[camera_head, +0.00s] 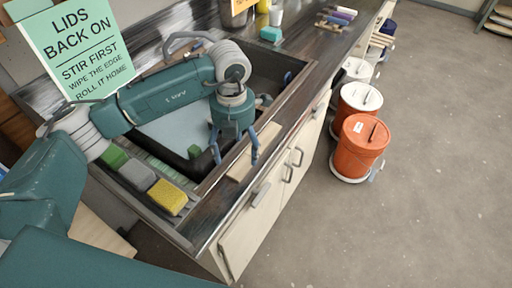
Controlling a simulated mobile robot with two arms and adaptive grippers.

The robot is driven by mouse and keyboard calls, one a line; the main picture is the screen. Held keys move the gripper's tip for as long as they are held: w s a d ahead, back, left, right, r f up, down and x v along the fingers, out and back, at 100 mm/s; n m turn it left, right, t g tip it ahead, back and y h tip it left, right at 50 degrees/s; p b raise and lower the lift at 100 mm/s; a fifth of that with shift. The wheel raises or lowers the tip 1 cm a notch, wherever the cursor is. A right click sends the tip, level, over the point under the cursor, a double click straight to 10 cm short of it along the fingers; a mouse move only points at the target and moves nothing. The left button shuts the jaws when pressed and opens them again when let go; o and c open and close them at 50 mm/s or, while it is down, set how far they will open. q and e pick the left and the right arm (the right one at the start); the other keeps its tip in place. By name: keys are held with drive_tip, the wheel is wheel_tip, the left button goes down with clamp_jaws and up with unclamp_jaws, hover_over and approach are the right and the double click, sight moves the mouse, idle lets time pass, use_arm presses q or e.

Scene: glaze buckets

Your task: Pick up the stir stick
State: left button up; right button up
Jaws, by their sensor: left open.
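A pale, flat wooden strip (262,146), which looks like the stir stick, lies on the front rim of the sink. My left gripper (236,156) points down over the sink's front edge. Its two blue fingers are spread apart, one on the sink side and one close to the strip. Nothing shows between the fingers. The gripper partly covers the strip, and I cannot tell whether a finger touches it. My right gripper is out of view.
Green, grey and yellow sponges (167,197) line the sink's left end. A lids sign (78,45) stands behind my arm. Orange buckets (359,151) and a white-topped one (357,69) stand on the floor right of the cabinet (250,226).

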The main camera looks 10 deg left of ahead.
sight(238, 165)
use_arm(q)
wheel_tip(238, 165, down, 5)
drive_tip(key=p, duration=0.3)
drive_tip(key=shift+s, duration=0.1)
drive_tip(key=shift+f, duration=0.2)
drive_tip(key=c, duration=1.5)
drive_tip(key=shift+r, duration=0.1)
drive_tip(key=shift+c, duration=0.2)
